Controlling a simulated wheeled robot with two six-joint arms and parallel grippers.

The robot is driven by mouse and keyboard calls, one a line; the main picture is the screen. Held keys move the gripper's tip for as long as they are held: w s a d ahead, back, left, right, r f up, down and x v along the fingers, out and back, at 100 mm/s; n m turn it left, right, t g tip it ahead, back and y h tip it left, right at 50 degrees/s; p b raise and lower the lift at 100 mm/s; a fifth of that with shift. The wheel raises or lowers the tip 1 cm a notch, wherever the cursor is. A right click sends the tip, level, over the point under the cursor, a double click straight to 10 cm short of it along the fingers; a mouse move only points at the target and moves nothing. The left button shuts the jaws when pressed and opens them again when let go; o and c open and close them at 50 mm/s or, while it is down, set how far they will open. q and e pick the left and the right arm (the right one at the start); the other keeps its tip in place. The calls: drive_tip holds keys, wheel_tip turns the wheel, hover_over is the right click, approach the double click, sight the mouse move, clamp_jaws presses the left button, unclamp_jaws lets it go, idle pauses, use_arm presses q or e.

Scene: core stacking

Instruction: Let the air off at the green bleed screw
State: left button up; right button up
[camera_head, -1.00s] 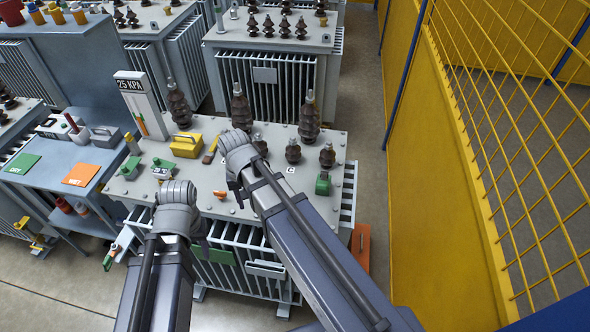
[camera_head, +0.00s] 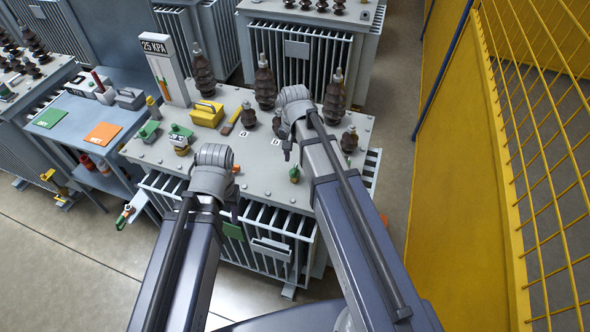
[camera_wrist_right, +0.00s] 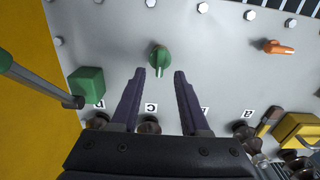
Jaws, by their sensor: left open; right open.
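A small green knob-like screw (camera_head: 294,174) stands on the grey transformer lid (camera_head: 262,180), just left of my right forearm. It also shows in the right wrist view (camera_wrist_right: 159,57), ahead of the fingertips and roughly between them, untouched. My right gripper (camera_head: 289,150) is over the lid among the brown bushings; the right wrist view shows its two dark fingers (camera_wrist_right: 158,74) open and empty. My left gripper (camera_head: 234,206) is above the lid's front edge, left of the green screw; its fingers are mostly hidden in the head view.
A green block (camera_wrist_right: 88,86) lies left of the screw in the right wrist view. An orange handle (camera_wrist_right: 278,47), a yellow box (camera_head: 207,114) and green fittings (camera_head: 180,133) are on the lid. Brown bushings (camera_head: 334,100) stand behind. A yellow fence (camera_head: 465,160) is at right.

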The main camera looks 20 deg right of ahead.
sight(295, 168)
wheel_tip(295, 168, down, 5)
drive_tip(key=b, duration=0.3)
drive_tip(key=shift+r+b, duration=0.15)
drive_tip(key=shift+b, duration=0.2)
clamp_jaws()
